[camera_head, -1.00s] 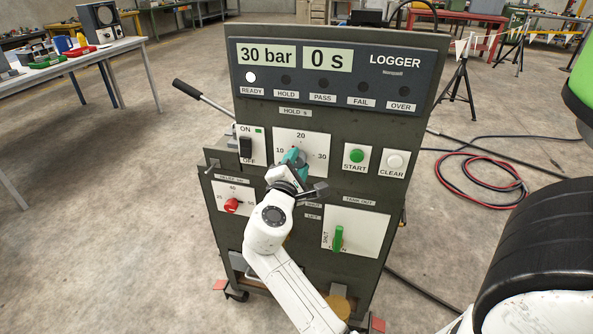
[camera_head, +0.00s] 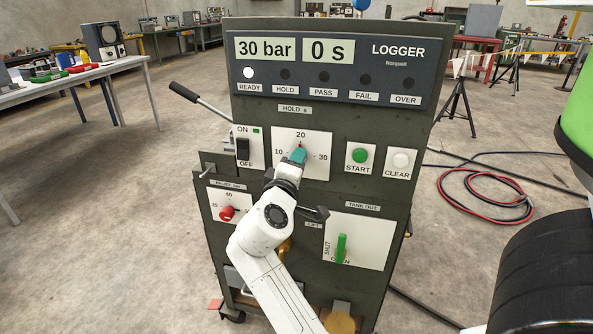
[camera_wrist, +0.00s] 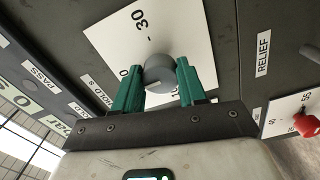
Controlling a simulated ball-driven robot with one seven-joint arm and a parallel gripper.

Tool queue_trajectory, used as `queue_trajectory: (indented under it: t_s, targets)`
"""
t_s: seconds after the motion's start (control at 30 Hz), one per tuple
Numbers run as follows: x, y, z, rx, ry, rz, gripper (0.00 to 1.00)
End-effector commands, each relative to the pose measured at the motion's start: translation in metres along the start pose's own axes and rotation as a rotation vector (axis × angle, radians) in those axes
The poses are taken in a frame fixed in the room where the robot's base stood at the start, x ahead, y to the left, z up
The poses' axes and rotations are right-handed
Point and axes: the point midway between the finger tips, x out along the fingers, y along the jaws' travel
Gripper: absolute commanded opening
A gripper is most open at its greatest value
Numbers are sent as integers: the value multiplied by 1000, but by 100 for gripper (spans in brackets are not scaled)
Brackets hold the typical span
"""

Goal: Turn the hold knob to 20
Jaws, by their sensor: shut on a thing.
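The grey hold knob (camera_wrist: 159,72) sits on a white dial plate (camera_head: 316,170) marked 10, 20 and 30, under the HOLD s label. In the wrist view my gripper (camera_wrist: 158,86) has its two green fingers on either side of the knob, shut on it. In the head view my gripper (camera_head: 298,157) covers most of the knob. A small red mark shows at its top, pointing up about toward the 20. The knob's exact angle is hard to tell behind the fingers.
The panel reads 30 bar and 0 s, with the READY lamp (camera_head: 249,73) lit. Beside the dial are the ON/OFF switch (camera_head: 243,149), green START button (camera_head: 359,156) and white CLEAR button (camera_head: 400,160). Below are a red relief knob (camera_head: 227,213) and green tank lever (camera_head: 341,248).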

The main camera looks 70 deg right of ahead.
Motion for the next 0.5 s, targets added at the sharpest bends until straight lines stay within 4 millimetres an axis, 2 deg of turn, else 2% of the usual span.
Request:
queue_trajectory:
  t_s: [0.5]
  targets:
    - [0, -2, 1, 42, -4, -4, 11]
